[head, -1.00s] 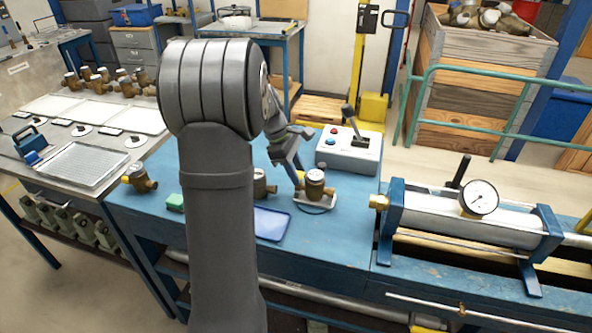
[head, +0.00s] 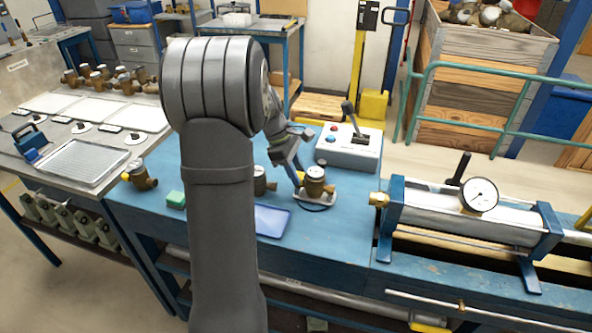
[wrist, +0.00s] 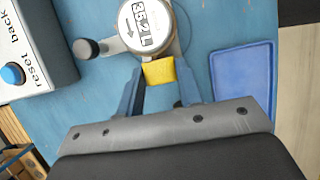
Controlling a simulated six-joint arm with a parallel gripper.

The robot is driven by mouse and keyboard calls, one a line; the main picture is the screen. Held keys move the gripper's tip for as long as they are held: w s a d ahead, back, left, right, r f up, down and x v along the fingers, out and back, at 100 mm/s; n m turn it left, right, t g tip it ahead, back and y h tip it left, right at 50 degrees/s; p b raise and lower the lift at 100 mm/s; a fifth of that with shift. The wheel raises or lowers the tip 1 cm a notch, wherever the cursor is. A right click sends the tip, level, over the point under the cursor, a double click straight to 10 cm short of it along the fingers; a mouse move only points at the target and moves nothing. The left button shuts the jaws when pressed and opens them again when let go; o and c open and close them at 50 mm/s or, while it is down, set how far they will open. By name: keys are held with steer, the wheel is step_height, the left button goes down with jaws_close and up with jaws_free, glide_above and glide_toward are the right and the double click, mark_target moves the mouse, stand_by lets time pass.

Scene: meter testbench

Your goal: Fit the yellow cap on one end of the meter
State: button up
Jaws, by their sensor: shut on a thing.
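The meter (head: 315,183) is a brass body with a round white dial, standing on a small base on the blue bench. In the wrist view the meter's dial (wrist: 145,22) reads in litres at the top of the picture. My gripper (wrist: 159,84) is shut on the yellow cap (wrist: 158,72), with one blue finger on each side of it. The cap lies against the near end of the meter and appears to touch it; how far it is seated cannot be told. In the head view my gripper (head: 299,179) is beside the meter, and its fingertips are partly hidden.
A blue tray (wrist: 243,80) lies right of the meter in the wrist view. A grey control box (head: 348,152) stands behind. Another meter (head: 262,180) is half hidden by my arm. A green block (head: 175,199) and another meter (head: 140,174) are at left. A gauge cylinder (head: 465,220) is at right.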

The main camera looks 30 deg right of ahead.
steer(key=shift+f, duration=0.5)
stand_by(0.3)
steer(key=o, duration=1.3)
steer(key=shift+c, duration=0.2)
steer(key=shift+r, duration=0.1)
steer(key=shift+r, duration=3.4)
step_height(320, 180, down, 7)
steer(key=shift+r, duration=0.1)
